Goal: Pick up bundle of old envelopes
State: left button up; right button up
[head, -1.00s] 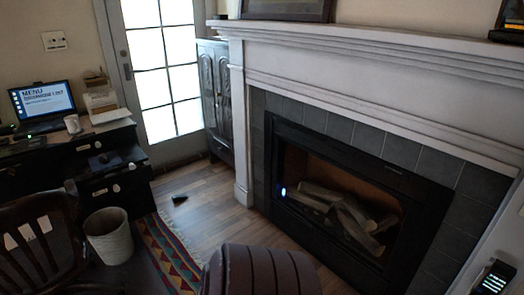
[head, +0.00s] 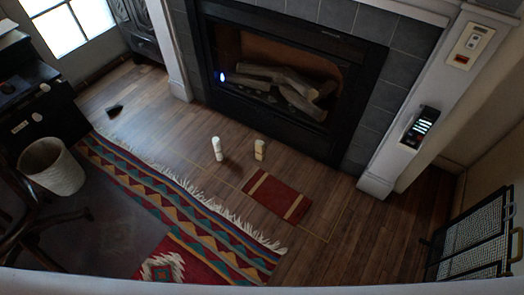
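I cannot make out a bundle of old envelopes in the head view. A flat red rectangle with cream stripes (head: 277,196) lies on the wood floor in front of the fireplace; I cannot tell what it is. Two small pale upright cylinders, a white one (head: 217,149) and a cream one (head: 260,150), stand on the floor behind it. Neither of my grippers is in view.
A fireplace (head: 275,121) with logs stands at the back. A patterned fringed rug (head: 190,205) crosses the floor at left, beside a wastebasket (head: 52,168) and dark chair. A mesh screen (head: 478,232) stands at right. Floor right of the red rectangle is clear.

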aim_at(260, 145)
jog(key=i+j+z, duration=0.15)
jog(key=z, duration=0.2)
jog(key=i+j+z, duration=0.1)
jog(key=z, duration=0.25)
jog(key=i+j+z, duration=0.1)
jog(key=j+z, duration=0.15)
jog(key=z, duration=0.15)
